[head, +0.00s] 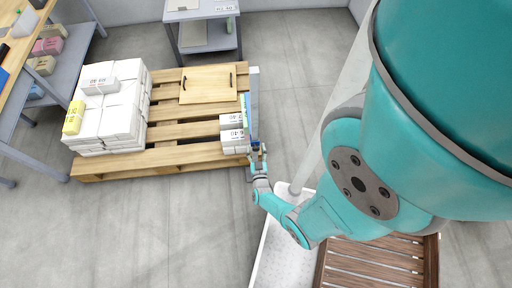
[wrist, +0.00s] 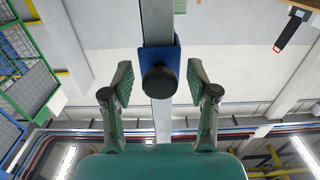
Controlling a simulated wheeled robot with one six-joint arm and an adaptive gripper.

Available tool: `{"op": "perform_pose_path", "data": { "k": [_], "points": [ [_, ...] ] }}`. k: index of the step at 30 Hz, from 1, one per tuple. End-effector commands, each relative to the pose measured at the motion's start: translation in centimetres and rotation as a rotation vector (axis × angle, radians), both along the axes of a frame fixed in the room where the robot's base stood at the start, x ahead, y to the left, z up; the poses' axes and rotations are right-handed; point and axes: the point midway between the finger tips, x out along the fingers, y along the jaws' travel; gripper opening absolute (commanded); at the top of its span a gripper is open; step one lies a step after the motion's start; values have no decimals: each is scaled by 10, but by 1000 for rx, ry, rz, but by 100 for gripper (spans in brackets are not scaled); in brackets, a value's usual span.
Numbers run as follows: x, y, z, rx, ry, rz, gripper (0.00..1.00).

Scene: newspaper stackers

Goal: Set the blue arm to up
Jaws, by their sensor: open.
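In the wrist view a blue piece (wrist: 174,52) with a round black knob (wrist: 159,81) sits on a grey post (wrist: 156,22); I take it to be the blue arm. My gripper (wrist: 160,84) is open, with one finger on each side of the knob and a gap visible on both sides. In the head view my gripper (head: 258,150) is at the front right corner of the wooden pallet, close to the grey post (head: 254,90). A thin blue-green strip (head: 246,108) runs beside the post. The contact area is too small to make out there.
The pallet (head: 165,160) carries white paper stacks (head: 117,118), a wooden board (head: 207,84) and smaller labelled bundles (head: 232,130). A grey shelf stands at the left and a grey cart (head: 207,38) behind. The floor (head: 140,230) in front of the pallet is clear.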

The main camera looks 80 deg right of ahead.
Motion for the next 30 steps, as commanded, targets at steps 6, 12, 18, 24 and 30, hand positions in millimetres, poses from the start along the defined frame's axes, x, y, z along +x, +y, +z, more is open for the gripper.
{"op": "perform_pose_path", "data": {
  "k": [6,12,18,24,30],
  "points": [
    [0,0,0,0,0,0,49],
    [0,0,0,0,0,0,0],
    [0,0,0,0,0,-1,0],
    [-1,0,6,-1,-2,-2,0],
    [0,0,23,-3,-5,-1,0]
  ]
}}
